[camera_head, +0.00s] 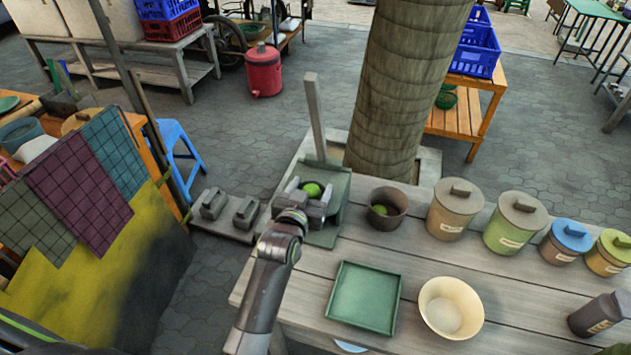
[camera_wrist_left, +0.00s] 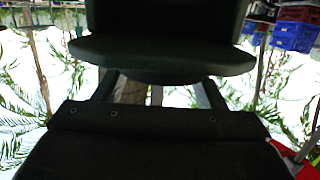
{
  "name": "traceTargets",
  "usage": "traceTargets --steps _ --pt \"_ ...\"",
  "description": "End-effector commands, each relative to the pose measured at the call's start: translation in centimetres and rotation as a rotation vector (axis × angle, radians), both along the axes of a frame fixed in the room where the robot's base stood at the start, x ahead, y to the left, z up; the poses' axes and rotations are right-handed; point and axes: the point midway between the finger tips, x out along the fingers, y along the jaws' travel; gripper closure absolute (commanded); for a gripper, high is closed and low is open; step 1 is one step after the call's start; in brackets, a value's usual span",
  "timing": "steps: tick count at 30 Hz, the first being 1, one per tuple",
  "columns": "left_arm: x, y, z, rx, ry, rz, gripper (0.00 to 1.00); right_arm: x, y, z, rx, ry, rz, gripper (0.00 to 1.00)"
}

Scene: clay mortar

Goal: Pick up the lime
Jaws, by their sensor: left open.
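A bright green lime (camera_head: 312,189) lies in the dark green dustpan-like tray (camera_head: 335,212) at the table's left end in the head view. My left gripper (camera_head: 307,198) is at the tray, its fingers open and spread at the near side of the lime. I cannot tell whether a finger touches the lime. A second green round thing (camera_head: 380,210) sits in a dark brown pot to the right. The left wrist view shows mostly dark gripper parts, with no lime visible. My right gripper is out of view.
A square green tray (camera_head: 364,297) and a cream bowl (camera_head: 451,307) stand on the wooden table. Several lidded canisters (camera_head: 455,208) line its back edge. A thick trunk (camera_head: 405,85) rises behind the table. A dark bottle (camera_head: 597,314) stands at the right.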

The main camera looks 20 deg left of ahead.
Motion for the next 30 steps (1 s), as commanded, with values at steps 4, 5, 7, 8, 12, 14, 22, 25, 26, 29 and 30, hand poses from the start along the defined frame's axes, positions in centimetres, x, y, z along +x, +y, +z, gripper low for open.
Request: traceTargets --steps 4,5,7,8,12,14,22,25,26,29,30 --pt "-0.1 0.0 -0.4 -0.002 0.011 -0.001 0.36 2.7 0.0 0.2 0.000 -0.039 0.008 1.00" --pt "-0.1 0.0 -0.4 -0.002 0.011 -0.001 0.36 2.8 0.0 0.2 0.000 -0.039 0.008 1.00" --pt "-0.1 0.0 -0.4 -0.002 0.011 -0.001 0.45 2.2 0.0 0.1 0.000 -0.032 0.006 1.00" --pt "-0.1 0.0 -0.4 -0.002 0.010 -0.001 0.49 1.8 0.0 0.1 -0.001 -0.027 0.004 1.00" --pt "-0.1 0.0 -0.3 -0.001 0.009 -0.001 0.67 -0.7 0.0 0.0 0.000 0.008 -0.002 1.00" --pt "-0.1 0.0 -0.3 -0.001 0.009 -0.001 0.75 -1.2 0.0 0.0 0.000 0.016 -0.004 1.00" --pt "-0.1 0.0 -0.3 -0.001 0.008 -0.001 0.88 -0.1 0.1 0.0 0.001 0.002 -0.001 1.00" --pt "0.0 0.0 0.3 -0.001 0.005 -0.001 0.88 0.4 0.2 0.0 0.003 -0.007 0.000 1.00" --pt "0.0 0.0 0.7 -0.002 0.005 -0.001 0.88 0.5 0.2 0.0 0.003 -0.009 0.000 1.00" --pt "0.0 0.0 2.3 -0.002 0.002 -0.001 0.88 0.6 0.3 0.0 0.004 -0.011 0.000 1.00" --pt "0.0 0.0 3.2 -0.002 0.001 -0.001 0.88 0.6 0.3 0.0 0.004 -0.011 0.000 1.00"
